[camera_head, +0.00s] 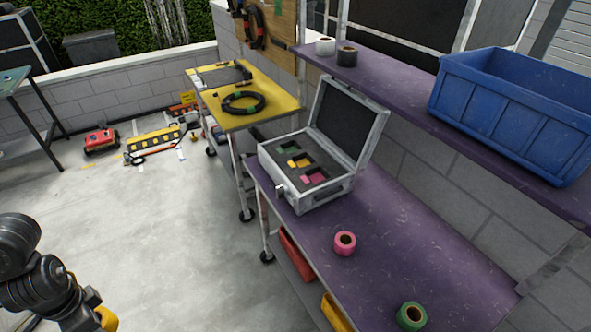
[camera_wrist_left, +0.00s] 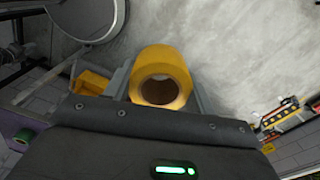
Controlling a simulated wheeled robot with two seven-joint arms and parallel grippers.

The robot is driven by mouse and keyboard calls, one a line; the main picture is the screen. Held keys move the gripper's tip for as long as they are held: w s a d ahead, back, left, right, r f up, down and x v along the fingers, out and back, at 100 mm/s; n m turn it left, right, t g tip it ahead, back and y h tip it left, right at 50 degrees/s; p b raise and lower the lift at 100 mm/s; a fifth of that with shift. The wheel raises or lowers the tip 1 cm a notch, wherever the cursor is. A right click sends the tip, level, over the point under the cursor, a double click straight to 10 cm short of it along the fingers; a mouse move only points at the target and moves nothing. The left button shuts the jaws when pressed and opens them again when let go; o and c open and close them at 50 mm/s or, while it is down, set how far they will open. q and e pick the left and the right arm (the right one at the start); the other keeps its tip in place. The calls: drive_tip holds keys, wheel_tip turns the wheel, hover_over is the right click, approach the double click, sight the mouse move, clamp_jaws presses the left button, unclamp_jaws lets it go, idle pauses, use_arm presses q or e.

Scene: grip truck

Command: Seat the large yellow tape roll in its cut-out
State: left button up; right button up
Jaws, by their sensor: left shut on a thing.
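The large yellow tape roll (camera_wrist_left: 160,57) is held between the fingers of my left gripper (camera_wrist_left: 162,92), its open core facing the wrist camera. In the head view a bit of the yellow roll (camera_head: 106,319) shows at the bottom left, over the floor and well apart from the case. The open silver case (camera_head: 322,197) stands on the purple bench. Its dark foam has cut-outs with a green floor (camera_head: 288,147), a yellow floor (camera_head: 300,161) and a pink floor (camera_head: 315,176). No roll sits in them. My right gripper is not in view.
A pink roll (camera_head: 344,244) and a green roll (camera_head: 411,316) stand on the purple bench (camera_head: 395,225). A blue bin (camera_head: 515,115) and small white (camera_head: 325,46) and black (camera_head: 347,56) rolls occupy the shelf above. A yellow-topped cart (camera_head: 280,106) adjoins the bench. The floor between is clear.

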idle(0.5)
use_arm(q)
drive_tip(key=w+d+r+n+b, duration=0.2)
drive_tip(key=w+d+b, duration=0.7)
drive_tip(key=w+d, duration=0.7)
drive_tip(key=d+r, duration=0.1)
drive_tip(key=d, duration=0.3)
drive_tip(key=shift+w, duration=0.2)
